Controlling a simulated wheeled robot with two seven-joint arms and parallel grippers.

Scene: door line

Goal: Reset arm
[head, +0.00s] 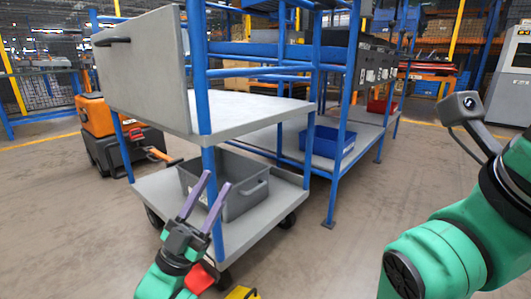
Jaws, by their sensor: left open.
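My left gripper (206,198) shows at the lower left of the head view. Its two purple-grey fingers are spread apart and point up, with nothing between them. In the picture it overlaps the front of the cart's lower shelf and the blue post; I cannot tell whether it touches them. My right arm (440,255) is green and fills the lower right. The hand of the right arm is not in view.
A blue-framed cart (265,110) with grey shelves stands ahead, a grey bin (245,205) on its lower shelf. Behind it, a rack holds a blue bin (325,142). An orange vehicle (95,115) stands left. Floor (340,255) is clear right of the cart.

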